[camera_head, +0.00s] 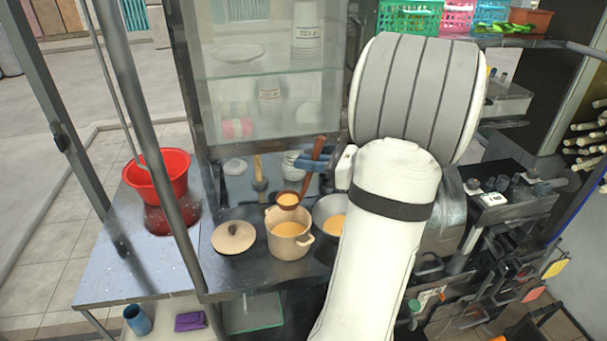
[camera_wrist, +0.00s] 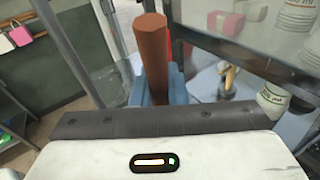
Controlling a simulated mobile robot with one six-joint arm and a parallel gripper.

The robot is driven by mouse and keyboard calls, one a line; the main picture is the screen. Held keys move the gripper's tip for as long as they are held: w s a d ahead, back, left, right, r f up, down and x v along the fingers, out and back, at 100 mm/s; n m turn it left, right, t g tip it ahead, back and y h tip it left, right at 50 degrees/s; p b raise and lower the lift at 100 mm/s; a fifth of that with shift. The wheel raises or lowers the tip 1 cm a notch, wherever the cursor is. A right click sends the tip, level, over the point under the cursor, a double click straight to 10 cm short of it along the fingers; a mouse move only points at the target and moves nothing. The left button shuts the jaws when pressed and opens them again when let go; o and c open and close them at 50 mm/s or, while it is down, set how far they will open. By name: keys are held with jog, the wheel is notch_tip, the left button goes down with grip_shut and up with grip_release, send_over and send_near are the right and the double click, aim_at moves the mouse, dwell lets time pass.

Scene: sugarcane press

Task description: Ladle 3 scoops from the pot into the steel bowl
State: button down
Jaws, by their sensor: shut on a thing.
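The cream pot (camera_head: 290,243) stands on the dark counter with orange liquid inside. The wooden ladle (camera_head: 307,167) is upright, slightly tilted. Its bowl, holding orange liquid, is over the pot's opening at the rear. My gripper (camera_head: 318,163) has blue fingers shut on the ladle's handle. In the wrist view the brown handle (camera_wrist: 154,58) rises from between the blue fingers (camera_wrist: 160,88). The steel bowl (camera_head: 323,211) is right of the pot with orange liquid in it. My arm hides its right side.
The pot's lid (camera_head: 234,237) lies left of the pot. A red bucket (camera_head: 158,178) stands on the left side table. A glass cabinet (camera_head: 265,80) rises behind the counter. A dark post crosses in front at the left. The metal press machine (camera_head: 445,225) is at the right.

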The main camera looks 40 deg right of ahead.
jog(key=s+d+f+p, duration=0.2)
jog(key=d+f, duration=0.1)
jog(key=d, duration=0.7)
jog(key=s+d+f+p, duration=0.1)
jog(key=d+f+p, duration=0.2)
jog(key=d, duration=0.7)
jog(key=a+n+b, duration=0.1)
jog(key=a, duration=0.1)
jog(key=s+a+n+h+b, duration=0.1)
jog(key=s+a+n+b, duration=0.1)
jog(key=a+n, duration=0.1)
jog(key=shift+a+g+h+b, duration=0.3)
jog(key=shift+h+b, duration=0.1)
